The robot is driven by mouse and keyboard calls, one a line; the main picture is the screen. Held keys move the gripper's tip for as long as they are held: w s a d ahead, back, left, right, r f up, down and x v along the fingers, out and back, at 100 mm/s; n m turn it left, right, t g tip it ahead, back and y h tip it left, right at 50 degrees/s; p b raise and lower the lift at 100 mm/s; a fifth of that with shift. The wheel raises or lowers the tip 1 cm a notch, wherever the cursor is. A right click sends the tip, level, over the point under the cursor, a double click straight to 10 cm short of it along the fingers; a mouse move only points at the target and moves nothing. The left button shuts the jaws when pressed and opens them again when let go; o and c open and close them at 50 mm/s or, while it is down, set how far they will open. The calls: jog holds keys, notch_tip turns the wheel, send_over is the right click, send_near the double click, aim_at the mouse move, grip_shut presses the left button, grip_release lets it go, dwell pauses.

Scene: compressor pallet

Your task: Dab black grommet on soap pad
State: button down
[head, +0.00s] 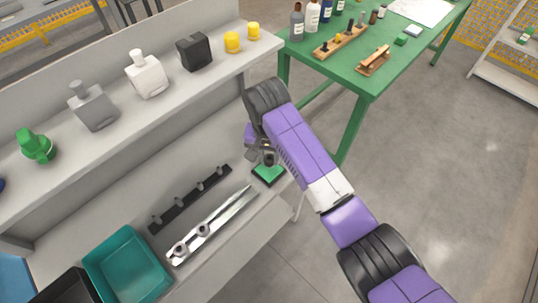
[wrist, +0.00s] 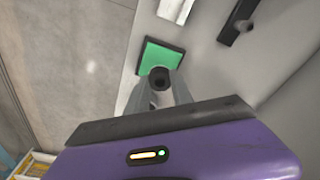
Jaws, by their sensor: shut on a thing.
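In the wrist view my gripper (wrist: 160,90) is shut on the black grommet (wrist: 160,77), a small dark ring held between the two grey fingertips. The green soap pad (wrist: 161,55) lies in a dark square tray just beyond the fingertips, and the grommet overlaps its near part in this view. I cannot tell whether the grommet touches the pad. In the head view the soap pad (head: 268,172) sits at the right end of the grey bench, with my gripper (head: 266,157) over its far edge. The grommet is hard to make out there.
A black rail with pegs (head: 190,198) and a silver rail (head: 212,225) lie left of the pad. A teal bin (head: 127,265) stands at the bench's near left. Bottles and yellow caps line the raised shelf (head: 115,110). A green table (head: 365,85) stands behind.

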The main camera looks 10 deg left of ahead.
jog(key=shift+r+p, duration=2.15)
jog(key=shift+r, duration=0.2)
